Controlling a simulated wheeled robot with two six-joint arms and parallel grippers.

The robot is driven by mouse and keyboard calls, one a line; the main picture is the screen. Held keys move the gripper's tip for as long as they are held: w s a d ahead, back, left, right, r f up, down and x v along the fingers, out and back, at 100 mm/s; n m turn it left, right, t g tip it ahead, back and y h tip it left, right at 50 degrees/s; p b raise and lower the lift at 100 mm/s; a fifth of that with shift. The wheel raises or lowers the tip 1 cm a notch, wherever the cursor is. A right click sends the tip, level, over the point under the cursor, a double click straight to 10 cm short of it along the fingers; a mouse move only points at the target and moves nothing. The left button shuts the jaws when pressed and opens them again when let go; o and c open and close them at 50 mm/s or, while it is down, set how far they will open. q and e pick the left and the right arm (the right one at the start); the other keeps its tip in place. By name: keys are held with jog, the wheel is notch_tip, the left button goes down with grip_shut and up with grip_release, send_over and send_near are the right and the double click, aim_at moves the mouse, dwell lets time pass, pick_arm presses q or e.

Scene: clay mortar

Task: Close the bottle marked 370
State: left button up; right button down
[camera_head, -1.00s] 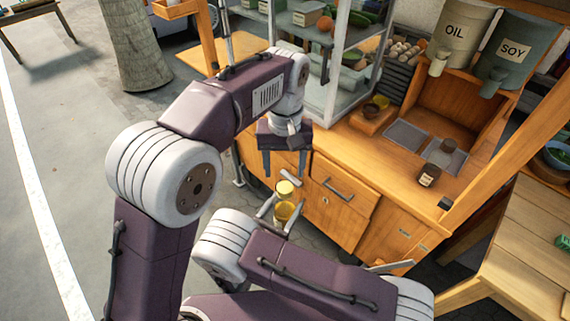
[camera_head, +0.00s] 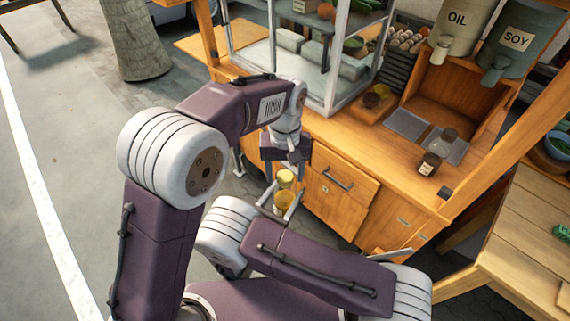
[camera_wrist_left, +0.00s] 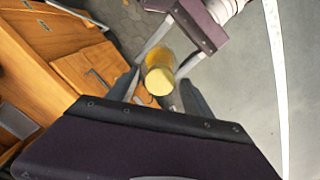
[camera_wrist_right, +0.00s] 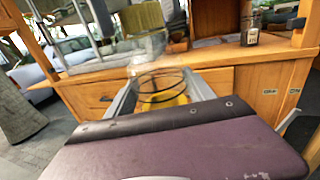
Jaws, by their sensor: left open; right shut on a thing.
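A clear glass bottle (camera_head: 283,200) with yellow contents stands roughly upright in my right gripper (camera_head: 279,207), held in front of the cabinet. The bottle also shows in the right wrist view (camera_wrist_right: 163,92); no 370 mark is readable on it. A pale yellow lid (camera_head: 285,177) is over its top, and its round face shows in the left wrist view (camera_wrist_left: 160,82). I cannot tell whether the lid is seated. My left gripper (camera_head: 285,168) is open above, pointing down, with its fingers on either side of the lid. They show apart in the left wrist view (camera_wrist_left: 160,92).
The wooden cabinet (camera_head: 340,200) with drawers is just behind the grippers. On its counter are a small dark labelled bottle (camera_head: 430,163), grey trays (camera_head: 407,124) and a glass case (camera_head: 300,80). OIL (camera_head: 459,32) and SOY (camera_head: 510,45) containers stand behind. Open pavement is left.

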pick_arm(q)
jog(key=shift+f, duration=0.1)
grip_shut()
jog(key=shift+o, duration=0.8)
grip_release()
notch_tip(320, 180, up, 12)
